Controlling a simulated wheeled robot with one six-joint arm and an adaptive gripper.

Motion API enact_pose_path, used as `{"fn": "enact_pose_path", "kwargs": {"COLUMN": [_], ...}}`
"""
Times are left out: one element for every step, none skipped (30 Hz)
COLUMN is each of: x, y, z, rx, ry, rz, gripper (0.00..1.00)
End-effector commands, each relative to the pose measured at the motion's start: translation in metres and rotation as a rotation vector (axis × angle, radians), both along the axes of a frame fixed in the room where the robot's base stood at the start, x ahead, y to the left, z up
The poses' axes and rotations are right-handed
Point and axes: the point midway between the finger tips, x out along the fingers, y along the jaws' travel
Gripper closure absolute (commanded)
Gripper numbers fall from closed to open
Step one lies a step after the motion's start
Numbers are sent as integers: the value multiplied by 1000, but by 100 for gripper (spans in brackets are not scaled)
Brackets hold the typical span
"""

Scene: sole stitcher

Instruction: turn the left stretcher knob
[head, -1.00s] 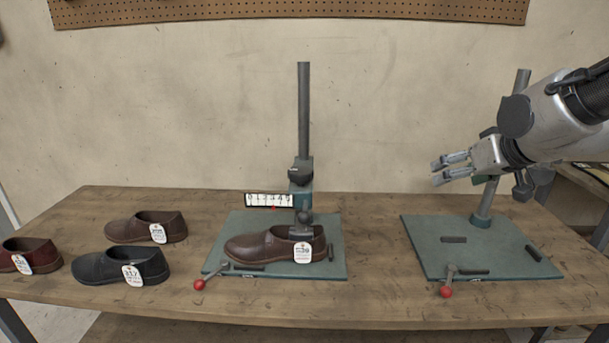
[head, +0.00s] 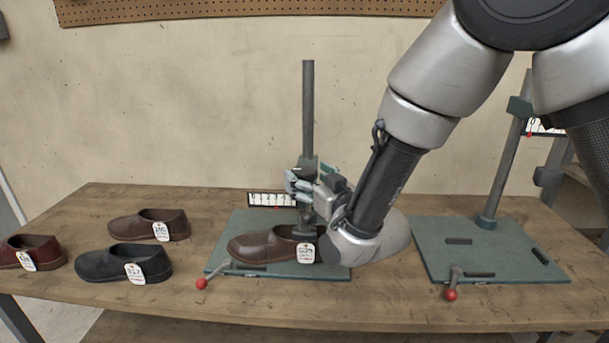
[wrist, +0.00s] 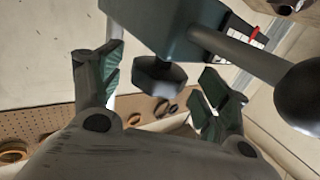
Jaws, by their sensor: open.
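The left stretcher has a green base plate (head: 222,257), a grey post (head: 308,110) and a clamp block on the post. A brown tagged shoe (head: 255,245) sits on its plate. My gripper (head: 294,184) is at the clamp block, above the shoe. In the wrist view the dark faceted knob (wrist: 159,77) shows between my two open fingers, below the green block (wrist: 172,28). The fingers appear apart from the knob on both sides. In the head view my gripper and arm hide the knob and part of the block.
A second stretcher with a green plate (head: 480,262) stands at the right. A red-tipped lever (head: 202,283) is at the left plate's front. A brown shoe (head: 140,225), a black shoe (head: 108,264) and a red shoe (head: 28,248) stand left on the bench.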

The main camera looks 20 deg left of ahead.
Motion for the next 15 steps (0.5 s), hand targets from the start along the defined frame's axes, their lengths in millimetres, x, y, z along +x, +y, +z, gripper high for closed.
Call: {"fn": "enact_pose_path", "kwargs": {"x": [5,7,10,12,13,14,15,15,15,15,15,15,15,15,15], "y": [5,7,10,12,13,15,15,16,16,16,16,16,16,16,16], "z": [0,0,0,0,0,0,0,0,0,0,0,0,0,0,0], "rx": [0,1,1,1,1,0,-1,-1,-1,-1,-1,-1,-1,-1,-1], "ry": [0,1,1,1,1,1,1,1,1,1,1,1,1,1,1], "rz": [-1,-1,-1,-1,-1,0,0,0,0,0,0,0,0,0,0], "gripper": [24,24,24,24,24,24,24,24,24,24,24,24,24,24,30]}}
